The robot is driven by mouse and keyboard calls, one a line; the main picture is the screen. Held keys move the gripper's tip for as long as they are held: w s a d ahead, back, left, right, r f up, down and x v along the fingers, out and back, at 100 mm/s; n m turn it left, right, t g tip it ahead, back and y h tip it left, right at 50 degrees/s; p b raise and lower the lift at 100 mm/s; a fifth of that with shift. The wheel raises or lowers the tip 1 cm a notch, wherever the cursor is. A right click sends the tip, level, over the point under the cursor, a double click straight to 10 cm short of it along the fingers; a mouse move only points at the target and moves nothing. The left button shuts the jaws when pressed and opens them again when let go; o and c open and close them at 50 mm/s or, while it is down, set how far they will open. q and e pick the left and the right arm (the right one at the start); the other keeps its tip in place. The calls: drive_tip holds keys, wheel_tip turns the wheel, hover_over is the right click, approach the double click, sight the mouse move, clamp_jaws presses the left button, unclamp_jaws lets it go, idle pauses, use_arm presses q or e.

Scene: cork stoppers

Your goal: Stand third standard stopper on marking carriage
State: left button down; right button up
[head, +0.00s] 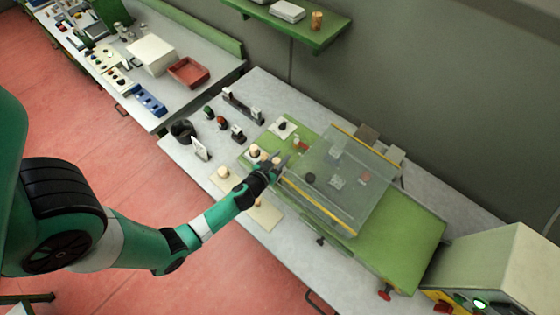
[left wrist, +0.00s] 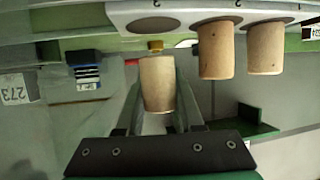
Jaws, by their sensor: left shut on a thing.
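My left gripper (head: 272,166) is shut on a tan cork stopper (left wrist: 157,86), which sits between its two fingers in the left wrist view. The marking carriage (left wrist: 190,14) shows there as a pale strip with dark round spots, upside down in the picture. Two more stoppers, one in the middle (left wrist: 215,50) and one at right (left wrist: 264,48), stand on its spots. The spot in line with the held stopper is bare, and a gap shows between them. In the head view the gripper partly hides the carriage area. My right gripper is not in view.
A clear cover (head: 338,170) with a yellow edge stands over the green machine just right of the gripper. Another pale stopper (head: 223,172) stands on the left near a cream mat (head: 262,214). A black cup (head: 183,130) and small items stand at the bench's left.

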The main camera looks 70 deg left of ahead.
use_arm(q)
wheel_tip(320, 180, down, 2)
drive_tip(key=shift+s+f, duration=0.1)
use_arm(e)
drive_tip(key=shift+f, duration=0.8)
use_arm(q)
drive_tip(key=shift+f+b, duration=0.1)
drive_tip(key=shift+b, duration=0.2)
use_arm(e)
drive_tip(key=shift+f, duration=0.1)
use_arm(q)
drive_tip(key=shift+f, duration=0.15)
drive_tip(key=c, duration=0.8)
unclamp_jaws()
